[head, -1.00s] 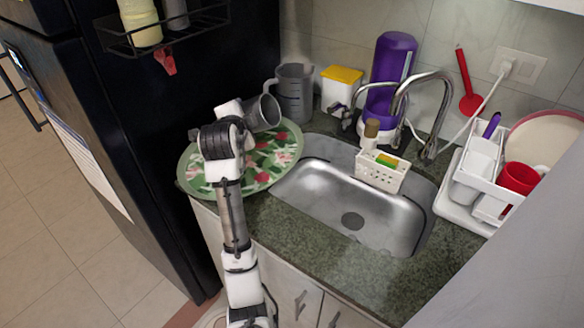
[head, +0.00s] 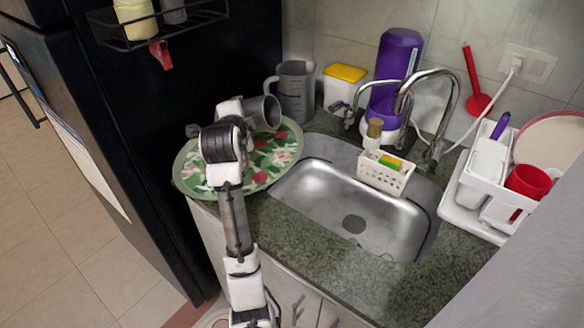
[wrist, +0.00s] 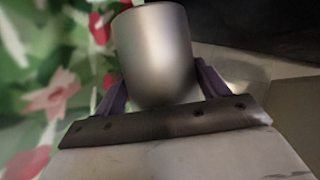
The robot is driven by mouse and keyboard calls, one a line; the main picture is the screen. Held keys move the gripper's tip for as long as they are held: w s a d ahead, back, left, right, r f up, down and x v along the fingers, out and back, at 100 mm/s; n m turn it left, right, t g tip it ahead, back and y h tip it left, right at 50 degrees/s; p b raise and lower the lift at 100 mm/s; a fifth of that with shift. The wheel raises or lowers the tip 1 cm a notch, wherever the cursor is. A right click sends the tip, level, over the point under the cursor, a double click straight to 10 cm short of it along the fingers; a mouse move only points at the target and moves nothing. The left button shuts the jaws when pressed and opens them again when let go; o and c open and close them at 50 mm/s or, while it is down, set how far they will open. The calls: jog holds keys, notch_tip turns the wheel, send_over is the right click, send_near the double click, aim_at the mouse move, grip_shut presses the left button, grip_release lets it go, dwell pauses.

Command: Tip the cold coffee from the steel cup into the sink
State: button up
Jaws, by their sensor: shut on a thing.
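The steel cup (head: 264,114) is held above the floral tray, left of the sink. It lies tilted far over on its side, its dark mouth facing right towards the sink side. No coffee can be made out in it. My gripper (wrist: 155,86) is shut on the cup (wrist: 153,45), with a purple finger on either side of it in the wrist view. In the head view my wrist hides the fingers. The steel sink (head: 325,193) is to the right of the cup; its basin looks empty around the drain.
The round floral tray (head: 195,172) lies on the counter under my gripper. A grey jug (head: 294,92) stands just behind the cup. A white sponge caddy (head: 380,180) sits at the sink's back edge, by the tap (head: 447,105). A dish rack (head: 478,190) stands right.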

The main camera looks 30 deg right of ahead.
jog(key=shift+b, duration=0.3)
jog(key=shift+d+f, duration=0.1)
jog(key=shift+s, duration=0.1)
jog(key=shift+s+m, duration=0.15)
jog(key=shift+m, duration=0.15)
jog(key=shift+d+t+b, duration=0.2)
jog(key=shift+t+b, duration=0.1)
jog(key=shift+s, duration=0.1)
jog(key=shift+s, duration=0.1)
jog(key=shift+s+d+m+b, duration=0.3)
jog(key=shift+m+b, duration=0.1)
